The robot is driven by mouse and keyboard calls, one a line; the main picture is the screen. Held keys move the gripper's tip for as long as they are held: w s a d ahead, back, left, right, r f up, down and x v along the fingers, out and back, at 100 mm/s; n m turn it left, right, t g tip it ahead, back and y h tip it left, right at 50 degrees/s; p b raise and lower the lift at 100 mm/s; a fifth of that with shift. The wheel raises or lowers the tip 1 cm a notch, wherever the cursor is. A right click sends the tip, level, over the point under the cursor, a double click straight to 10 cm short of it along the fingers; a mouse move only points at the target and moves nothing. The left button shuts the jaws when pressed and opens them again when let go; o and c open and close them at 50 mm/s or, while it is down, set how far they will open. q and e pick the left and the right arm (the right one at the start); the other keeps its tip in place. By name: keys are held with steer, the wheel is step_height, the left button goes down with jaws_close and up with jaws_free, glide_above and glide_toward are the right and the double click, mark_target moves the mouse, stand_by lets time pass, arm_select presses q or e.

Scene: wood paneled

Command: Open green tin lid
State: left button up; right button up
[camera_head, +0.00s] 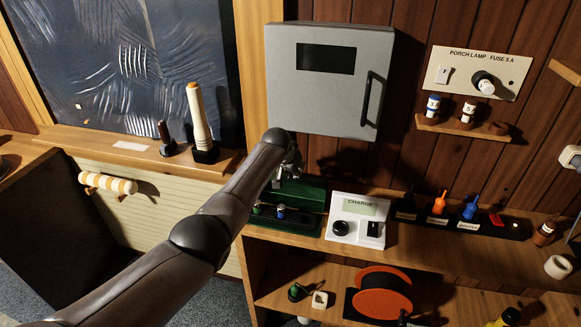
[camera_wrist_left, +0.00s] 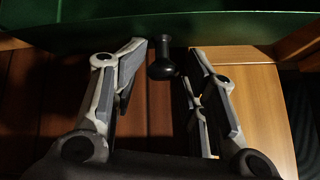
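The green tin (camera_head: 312,197) sits on the wooden shelf below the grey wall cabinet. It also shows as a dark green surface along the top of the left wrist view (camera_wrist_left: 220,25). A black knob (camera_wrist_left: 162,62) stands out from this green surface. My left gripper (camera_head: 288,170) is at the back of the tin in the head view, partly hidden by my arm. In the wrist view my left gripper (camera_wrist_left: 168,75) is open, with the knob between its fingertips and no clear contact. Small items (camera_head: 280,211) show at the tin's front. My right gripper is out of view.
A white charger box (camera_head: 357,221) stands close to the right of the tin. The grey wall cabinet (camera_head: 328,80) hangs just above. A black rack with coloured tools (camera_head: 455,221) is farther right. An orange spool (camera_head: 382,296) sits on the lower shelf.

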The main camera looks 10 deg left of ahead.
arm_select(q)
steer(key=shift+s+f, duration=0.15)
steer(key=shift+f, duration=0.6)
steer(key=shift+s+r, duration=0.1)
steer(key=shift+r, duration=0.05)
steer(key=shift+v, duration=1)
steer(key=v, duration=1)
steer(key=shift+w+r, duration=0.3)
steer(key=shift+r, duration=0.05)
steer(key=shift+d, duration=0.15)
